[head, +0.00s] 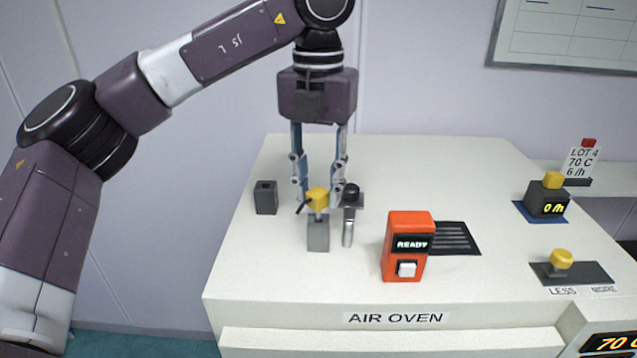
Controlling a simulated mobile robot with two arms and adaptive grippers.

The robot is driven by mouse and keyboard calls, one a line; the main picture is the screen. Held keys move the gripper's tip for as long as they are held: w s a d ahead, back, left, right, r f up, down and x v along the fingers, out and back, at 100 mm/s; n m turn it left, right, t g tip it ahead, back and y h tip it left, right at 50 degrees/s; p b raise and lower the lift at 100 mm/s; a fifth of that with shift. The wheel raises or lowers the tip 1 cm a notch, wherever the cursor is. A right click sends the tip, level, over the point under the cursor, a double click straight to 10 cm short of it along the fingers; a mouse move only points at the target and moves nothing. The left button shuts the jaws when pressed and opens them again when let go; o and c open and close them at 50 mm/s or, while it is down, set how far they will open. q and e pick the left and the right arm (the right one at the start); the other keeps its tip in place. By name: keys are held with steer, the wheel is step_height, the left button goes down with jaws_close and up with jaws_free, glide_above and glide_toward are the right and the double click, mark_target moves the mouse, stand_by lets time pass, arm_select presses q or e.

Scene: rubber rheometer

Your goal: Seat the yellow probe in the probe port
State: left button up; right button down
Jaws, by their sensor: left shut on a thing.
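My left gripper (318,198) points down over the white oven top and is shut on the yellow probe (317,195), with the yellow head between its fingertips. A light grey upright block (318,236) stands directly under the probe; a thin pale stem shows between them, and I cannot tell how far it goes into the block. A dark grey block (265,198) with a small opening in its top stands to the left. No label shows which block is the probe port. My right gripper is not in view.
A black-knobbed fitting (351,195) with a metal cylinder (348,232) is close at the gripper's right. An orange READY box (405,247) and a dark vent (454,239) stand farther right. Yellow-knobbed controls (561,260) sit at the right. The front left of the oven top is clear.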

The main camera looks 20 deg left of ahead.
arm_select(q)
steer(key=shift+f+b, duration=1)
steer(key=shift+f, duration=0.4)
steer(key=o, duration=1.2)
steer(key=shift+o, duration=0.2)
step_height(320, 180, up, 5)
steer(key=p, duration=0.4)
steer(key=shift+r, duration=0.1)
